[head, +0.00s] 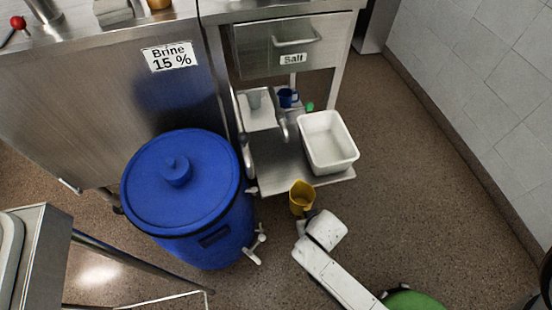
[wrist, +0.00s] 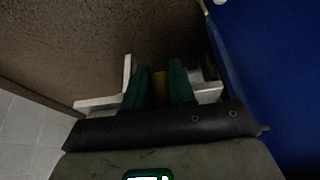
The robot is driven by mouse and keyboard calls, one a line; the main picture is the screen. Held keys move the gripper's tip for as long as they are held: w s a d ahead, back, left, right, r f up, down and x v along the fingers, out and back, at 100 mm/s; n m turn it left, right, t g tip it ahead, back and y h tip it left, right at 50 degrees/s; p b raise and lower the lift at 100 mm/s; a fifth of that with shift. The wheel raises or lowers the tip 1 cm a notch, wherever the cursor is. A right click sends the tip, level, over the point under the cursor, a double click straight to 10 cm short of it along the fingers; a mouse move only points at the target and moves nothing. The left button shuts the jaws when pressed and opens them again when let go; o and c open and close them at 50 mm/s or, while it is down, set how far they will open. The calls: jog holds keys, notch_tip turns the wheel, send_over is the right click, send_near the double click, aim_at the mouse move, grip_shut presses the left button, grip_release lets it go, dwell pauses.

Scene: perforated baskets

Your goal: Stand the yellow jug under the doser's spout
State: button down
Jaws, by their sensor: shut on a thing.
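The yellow jug (head: 301,198) is upright in the head view, in front of the low steel shelf under the Salt drawer. My gripper (head: 309,213) is at its near side, at the end of my white arm. In the wrist view the green fingers of my gripper (wrist: 158,85) are closed on a narrow yellow piece of the jug (wrist: 159,88). The rest of the jug is hidden there. I cannot make out the doser's spout for certain. A pale box-like unit (head: 258,118) with curved grey parts stands at the left of the shelf, left of the jug.
A large blue lidded barrel (head: 205,235) stands close left, with a tap low on its right side. A white tub (head: 329,142) sits on the shelf (head: 285,180). A blue mug (head: 288,97) is behind. The floor (head: 420,170) at right is clear.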

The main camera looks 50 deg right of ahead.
jog(key=w+d, duration=0.3)
jog(key=w, duration=0.2)
jog(key=w+d+b, duration=0.1)
jog(key=w+d, duration=0.2)
jog(key=w, duration=0.2)
jog(key=w+d+b, duration=0.1)
jog(key=w+d, duration=0.3)
jog(key=w, duration=0.1)
jog(key=shift+w, duration=0.25)
jog(key=shift+f+b, duration=0.35)
jog(key=shift+f, duration=0.35)
jog(key=shift+f, duration=0.1)
jog(key=c, duration=0.9)
grip_release()
jog(key=shift+c, duration=0.2)
